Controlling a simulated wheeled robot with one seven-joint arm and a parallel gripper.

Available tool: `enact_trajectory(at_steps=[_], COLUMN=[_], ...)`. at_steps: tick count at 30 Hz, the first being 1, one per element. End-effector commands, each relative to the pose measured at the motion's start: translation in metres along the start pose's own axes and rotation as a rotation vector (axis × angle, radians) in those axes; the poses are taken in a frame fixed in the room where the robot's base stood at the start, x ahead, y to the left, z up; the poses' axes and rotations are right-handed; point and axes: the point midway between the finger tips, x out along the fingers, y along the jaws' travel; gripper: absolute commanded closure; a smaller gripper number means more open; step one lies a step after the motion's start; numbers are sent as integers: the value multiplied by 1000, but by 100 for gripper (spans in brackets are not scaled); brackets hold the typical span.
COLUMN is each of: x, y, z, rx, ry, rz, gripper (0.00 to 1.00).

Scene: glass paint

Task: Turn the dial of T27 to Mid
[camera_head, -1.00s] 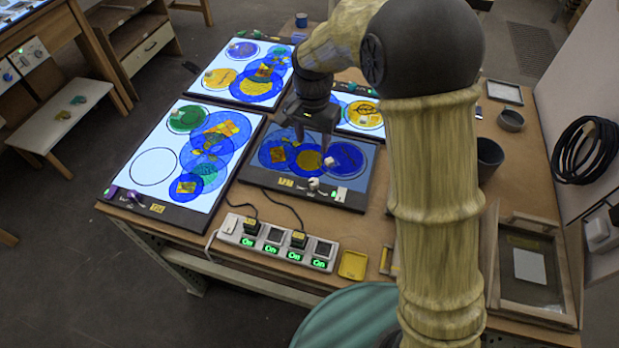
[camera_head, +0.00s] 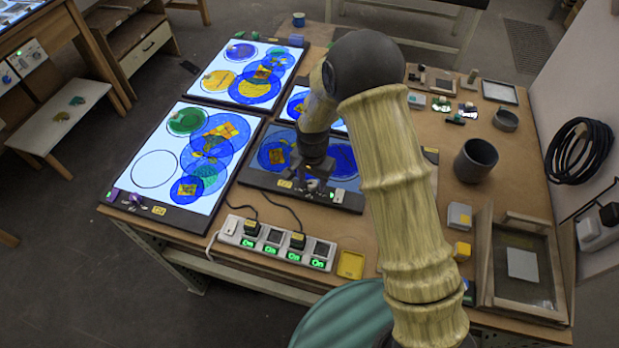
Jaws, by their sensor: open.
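A dim light panel (camera_head: 262,178) lies in the middle of the table. A small yellow label (camera_head: 285,183) is on its front edge, too small to read with certainty, so I cannot confirm it is T27. A pale dial (camera_head: 313,185) sits on that front edge, largely hidden by my gripper. My gripper (camera_head: 309,180) is open and low over the dial, its fingers pointing down. I cannot tell whether the fingers touch the dial, nor which setting it is at.
A brighter panel (camera_head: 150,140) lies to the left, and another (camera_head: 205,88) behind it. A power strip (camera_head: 276,243) with green "On" lights and cables lies in front. A yellow tray (camera_head: 351,265) is right of it. A dark cup (camera_head: 475,160) stands at the right.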

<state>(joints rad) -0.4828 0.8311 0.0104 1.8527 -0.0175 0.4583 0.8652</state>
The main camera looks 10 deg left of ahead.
Motion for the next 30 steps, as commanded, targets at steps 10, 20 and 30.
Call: enact_trajectory(at_steps=[10,20,30], x=[6,6,5], y=[2,-8,-2], z=[-2,2,-2], rx=[4,2,-45], ry=[0,2,4], rz=[-1,-3,-7], gripper=[52,95,96])
